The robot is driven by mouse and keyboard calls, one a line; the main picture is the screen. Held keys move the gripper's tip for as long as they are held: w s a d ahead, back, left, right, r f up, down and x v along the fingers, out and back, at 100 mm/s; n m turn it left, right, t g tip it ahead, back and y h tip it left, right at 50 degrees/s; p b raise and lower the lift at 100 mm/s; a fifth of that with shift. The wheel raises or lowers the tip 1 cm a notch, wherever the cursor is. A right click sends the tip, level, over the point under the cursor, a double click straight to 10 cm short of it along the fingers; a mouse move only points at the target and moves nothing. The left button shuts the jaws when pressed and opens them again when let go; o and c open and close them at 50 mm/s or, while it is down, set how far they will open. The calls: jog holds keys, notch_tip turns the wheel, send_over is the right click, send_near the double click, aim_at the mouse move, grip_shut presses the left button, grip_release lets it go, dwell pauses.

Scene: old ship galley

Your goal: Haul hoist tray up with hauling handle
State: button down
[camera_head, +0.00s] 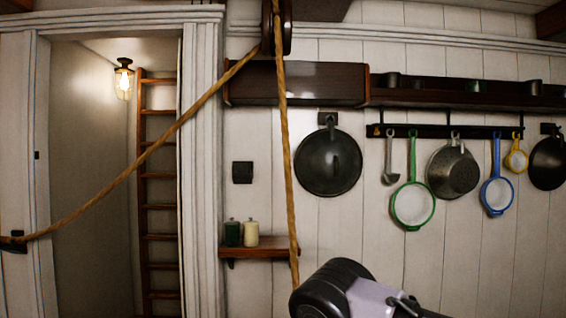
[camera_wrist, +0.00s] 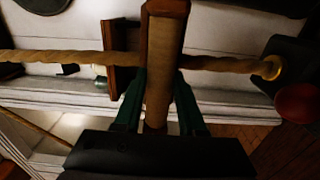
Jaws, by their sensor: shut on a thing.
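The hauling handle (camera_wrist: 166,60) is a brown wooden bar that stands upright in the middle of the wrist view. My gripper (camera_wrist: 160,108) has its dark green fingers on both sides of the handle's lower part, shut on it. The rope (camera_wrist: 70,57) runs crosswise at the handle, out to both sides. In the head view the rope (camera_head: 285,140) drops from a dark wooden pulley (camera_head: 276,28) down behind my arm; the handle and gripper are hidden there. I cannot make out the hoist tray in either view.
A second rope run (camera_head: 150,150) slants from the pulley to a dark fitting (camera_head: 14,242) at far left. Pans and strainers hang on the right wall. A ladder (camera_head: 158,190) stands in the doorway.

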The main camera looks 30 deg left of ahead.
notch_tip(320, 180, down, 9)
jog(key=d, duration=0.1)
jog(key=shift+r, duration=0.2)
jog(key=shift+c, duration=1.3)
grip_release()
jog(key=shift+s+d+f, duration=0.1)
jog(key=shift+s, duration=0.05)
jog(key=shift+s+d+f, duration=0.1)
jog(key=shift+s, duration=0.25)
jog(key=v, duration=0.9)
jog(key=shift+s+d+r, duration=0.15)
jog(key=shift+s+r, duration=0.15)
jog(key=shift+s, duration=0.25)
jog(key=shift+w, duration=0.1)
